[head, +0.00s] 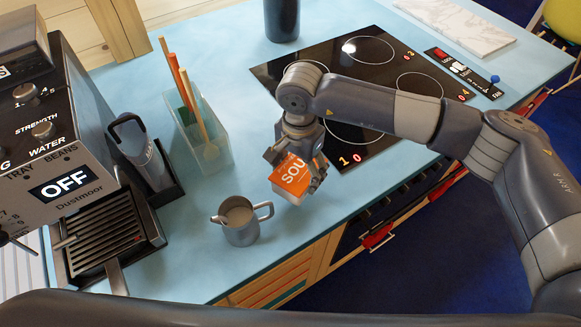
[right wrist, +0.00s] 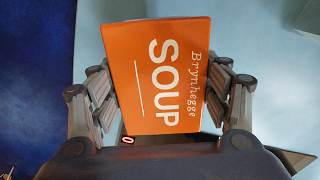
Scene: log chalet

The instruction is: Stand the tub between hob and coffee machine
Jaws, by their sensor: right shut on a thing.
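The tub (head: 293,180), with an orange face marked SOUP and a pale side, is in my right gripper (head: 296,168). In the right wrist view the tub (right wrist: 163,75) sits between the two fingers of the right gripper (right wrist: 160,95). The tub is at the counter's front part, left of the black hob (head: 330,62); I cannot tell whether it touches the counter. The coffee machine (head: 62,150), its display reading OFF, stands at the far left. My left gripper is not in view.
A grey metal jug (head: 240,222) stands between coffee machine and tub, near the front edge. Behind it is a clear container (head: 207,150) with utensils. A dark cylinder (head: 281,18) and a marble board (head: 455,22) are at the back. The blue counter (head: 225,65) is bare behind the tub.

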